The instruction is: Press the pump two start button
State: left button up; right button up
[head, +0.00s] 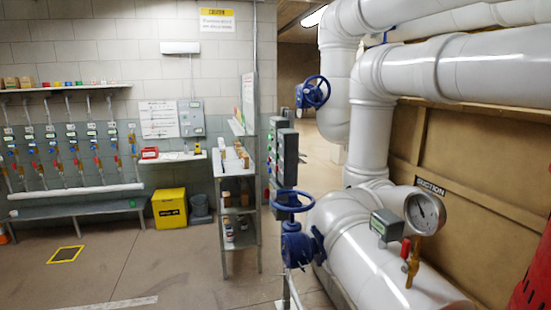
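Grey control boxes (288,152) stand on a post beside the metal shelf, near the middle of the head view. They are seen almost edge-on, with small coloured spots on their left side. I cannot tell which spot, if any, is the pump two start button, and no pump label is readable. Neither of my grippers is in view.
A blue handwheel valve (296,246) and large white pipes (368,262) with a gauge (424,211) fill the right side. A metal shelf (240,205) stands left of the boxes. A yellow bin (169,208) is by the back wall. The left foreground floor is clear.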

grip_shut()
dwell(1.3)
